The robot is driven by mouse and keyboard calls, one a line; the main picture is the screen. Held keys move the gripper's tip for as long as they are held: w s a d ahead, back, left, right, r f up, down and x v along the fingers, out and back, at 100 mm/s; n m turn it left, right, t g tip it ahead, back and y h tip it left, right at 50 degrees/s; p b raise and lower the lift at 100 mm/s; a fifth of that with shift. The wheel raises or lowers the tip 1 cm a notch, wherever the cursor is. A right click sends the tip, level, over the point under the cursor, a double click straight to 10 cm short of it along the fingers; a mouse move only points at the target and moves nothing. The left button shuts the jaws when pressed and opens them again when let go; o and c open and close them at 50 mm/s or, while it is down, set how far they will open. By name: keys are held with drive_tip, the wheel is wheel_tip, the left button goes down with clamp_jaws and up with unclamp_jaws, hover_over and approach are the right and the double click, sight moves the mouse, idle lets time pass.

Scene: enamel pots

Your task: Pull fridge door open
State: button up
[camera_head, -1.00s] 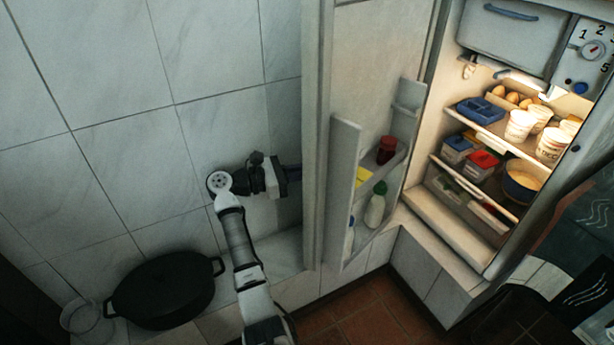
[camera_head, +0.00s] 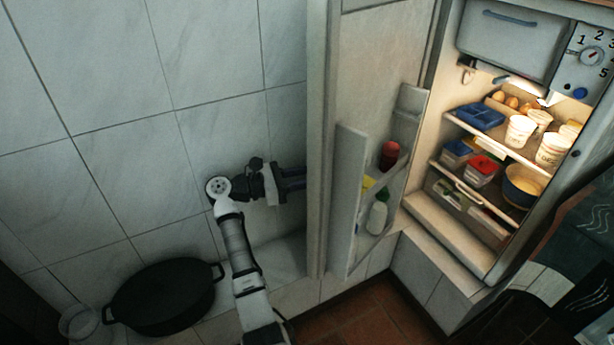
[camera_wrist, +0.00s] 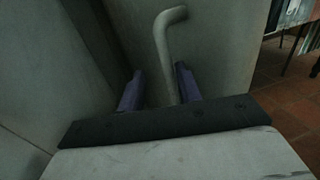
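The fridge door (camera_head: 370,70) stands wide open, swung out to the left, with its shelved inner side facing the head camera. The lit fridge interior (camera_head: 450,205) is fully in view on the right. My gripper (camera_head: 295,184) is at the outer side of the door, where the door edge partly hides it. In the wrist view my gripper (camera_wrist: 160,85) has its two purple fingers apart. The grey door handle (camera_wrist: 163,45) runs down between them, with a visible gap to the left finger. Contact at the right finger cannot be told.
A tiled wall (camera_head: 130,90) is close to my arm on the left. A black pot (camera_head: 165,297) and a glass bowl (camera_head: 78,322) stand low at the left. Door shelves hold a red jar (camera_head: 389,154) and a white bottle (camera_head: 377,216). Red-brown floor (camera_head: 355,310) shows below the door.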

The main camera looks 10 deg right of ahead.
drive_tip(key=s+a, duration=0.1)
drive_tip(key=a, duration=1.2)
drive_tip(key=shift+s+b, duration=0.4)
drive_tip(key=shift+b, duration=0.05)
